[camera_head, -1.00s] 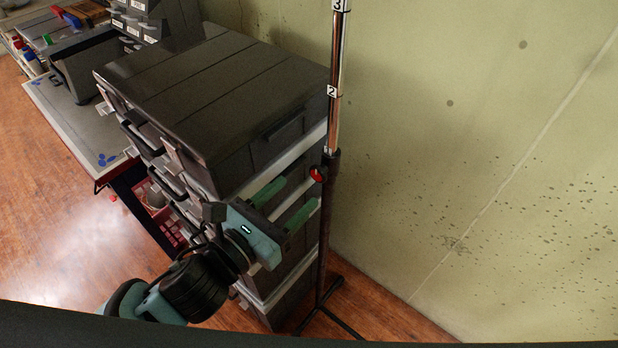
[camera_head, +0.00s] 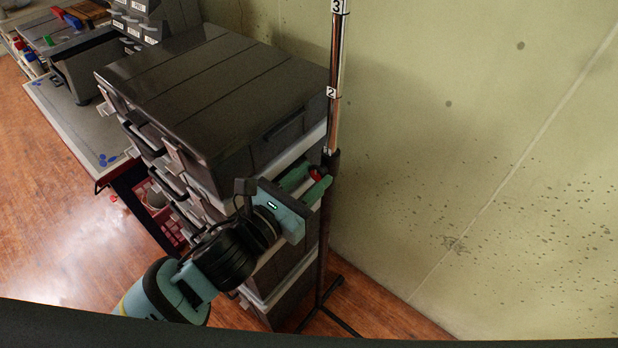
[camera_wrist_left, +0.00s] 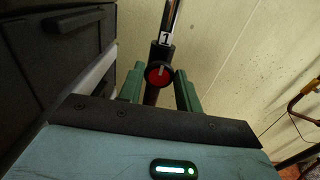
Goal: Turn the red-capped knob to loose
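The red-capped knob (camera_head: 316,174) sits on the dark collar of an upright pole (camera_head: 326,215). In the left wrist view the knob (camera_wrist_left: 158,74) faces the camera, a red disc in a black rim with a short pale mark pointing roughly up. My left gripper (camera_head: 309,183) is open, its green fingers pointing at the pole. In the wrist view its fingers (camera_wrist_left: 160,88) stand to the left and right of the knob, with gaps showing on both sides. The knob is partly hidden by the fingers in the head view. My right gripper is out of view.
A stack of dark drawer cases (camera_head: 215,95) stands just left of the pole, close to my left gripper. A stained wall (camera_head: 480,150) rises behind and to the right. The pole's upper chrome tube (camera_head: 334,115) carries numbered marks. Its dark feet (camera_head: 345,325) rest on the wooden floor.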

